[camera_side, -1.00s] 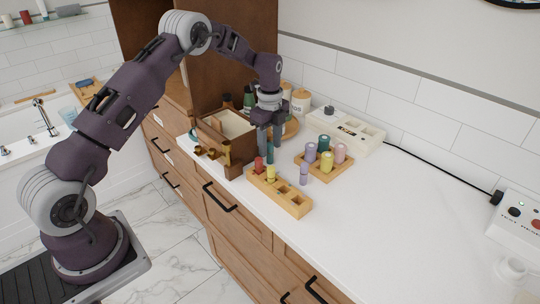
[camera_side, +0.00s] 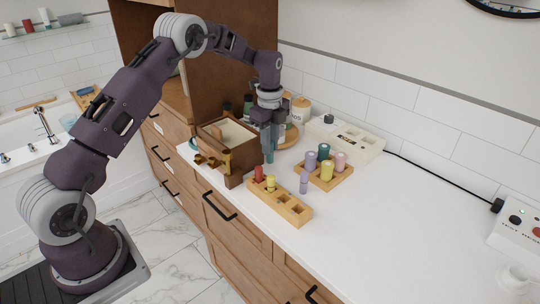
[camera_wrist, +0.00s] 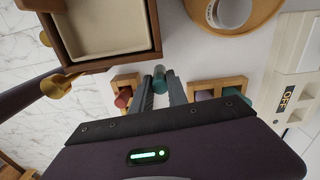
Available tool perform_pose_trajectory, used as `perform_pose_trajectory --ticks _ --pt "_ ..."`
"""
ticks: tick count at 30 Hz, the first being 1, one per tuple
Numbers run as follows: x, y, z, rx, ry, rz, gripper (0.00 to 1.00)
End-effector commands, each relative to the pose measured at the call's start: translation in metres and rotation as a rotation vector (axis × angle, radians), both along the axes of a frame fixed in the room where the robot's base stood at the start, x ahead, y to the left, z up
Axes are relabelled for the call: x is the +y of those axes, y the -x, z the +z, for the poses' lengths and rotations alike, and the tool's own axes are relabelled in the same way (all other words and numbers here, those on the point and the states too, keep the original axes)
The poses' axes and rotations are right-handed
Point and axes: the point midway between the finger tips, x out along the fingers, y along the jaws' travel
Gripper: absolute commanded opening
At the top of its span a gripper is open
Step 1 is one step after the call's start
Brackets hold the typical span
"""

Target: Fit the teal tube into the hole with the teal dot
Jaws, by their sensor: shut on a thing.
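My gripper (camera_side: 270,140) is shut on a teal tube (camera_side: 269,156), held upright just behind the left end of the wooden rack (camera_side: 290,211). The tube's end (camera_wrist: 159,73) shows between the fingers in the wrist view. A red tube (camera_side: 259,173) and a yellow tube (camera_side: 271,184) stand in the rack's left part; open holes show to the right. A lavender tube (camera_side: 304,183) stands at the rack's back edge; I cannot tell whether it is in a hole. The coloured dots are too small to make out, and my gripper hides much of the rack in the wrist view.
A square tray (camera_side: 341,182) behind the rack holds several tubes, including another teal one (camera_side: 323,151). A brown box (camera_side: 235,164) stands close left of my gripper, a round wooden tray (camera_wrist: 262,14) behind. The counter (camera_side: 400,220) is clear to the right.

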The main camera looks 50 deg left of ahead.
Motion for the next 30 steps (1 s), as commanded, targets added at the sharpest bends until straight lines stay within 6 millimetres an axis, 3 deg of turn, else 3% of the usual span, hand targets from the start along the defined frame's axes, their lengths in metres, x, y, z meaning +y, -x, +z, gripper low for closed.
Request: perform_pose_trajectory --ticks 3,8,11,16,21,23,30 --pt "0.001 -0.001 0.032 -0.006 -0.003 0.000 0.00" --pt "-0.004 0.001 0.059 -0.001 0.000 -0.004 0.00" --pt "-0.027 0.008 0.067 0.000 0.001 -0.017 0.00" --pt "-0.085 0.037 0.071 0.002 0.001 -0.052 0.00" --pt "-0.129 0.068 0.073 0.001 -0.001 -0.082 0.00" --pt "-0.135 0.074 0.068 0.002 -0.001 -0.086 0.00" --pt "-0.138 0.077 0.016 0.004 -0.001 -0.086 0.00"
